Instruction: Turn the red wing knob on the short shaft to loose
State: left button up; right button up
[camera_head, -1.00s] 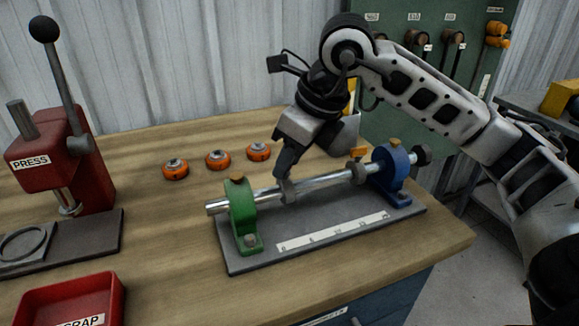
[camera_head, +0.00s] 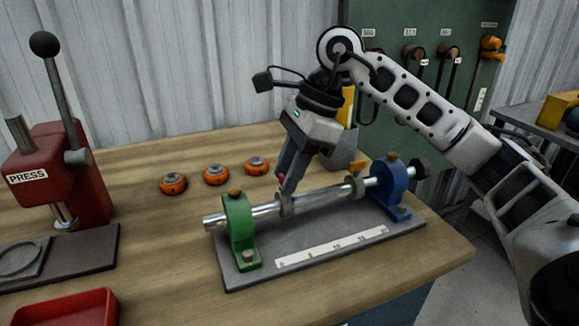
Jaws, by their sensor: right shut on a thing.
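The short metal shaft (camera_head: 325,195) lies across a green support block (camera_head: 238,225) and a blue support block (camera_head: 394,184) on a grey base plate. A grey collar (camera_head: 287,208) sits around the shaft near the green block. The red wing knob (camera_head: 281,179) shows as a small red piece above that collar, mostly hidden by the fingers. My right gripper (camera_head: 286,186) points down and is shut on the red wing knob. My left gripper is not in view.
Another collar (camera_head: 357,188) with an orange knob (camera_head: 358,165) sits nearer the blue block. Several orange round parts (camera_head: 215,175) lie behind the shaft. A red press (camera_head: 45,170) and a red tray (camera_head: 68,308) are at left. The wooden bench (camera_head: 160,230) is clear between.

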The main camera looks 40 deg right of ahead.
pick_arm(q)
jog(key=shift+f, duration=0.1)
pick_arm(e)
jog(key=shift+n, duration=0.5)
jog(key=o, duration=1)
jog(key=shift+d+r, duration=0.1)
jog(key=shift+r, duration=0.15)
pick_arm(q)
jog(key=p, duration=0.2)
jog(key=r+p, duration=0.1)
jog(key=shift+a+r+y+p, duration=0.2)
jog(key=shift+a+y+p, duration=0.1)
jog(key=shift+p, duration=0.1)
pick_arm(e)
jog(key=v, duration=1.5)
jog(key=shift+w+d+r, duration=0.1)
jog(key=shift+w+r, duration=0.15)
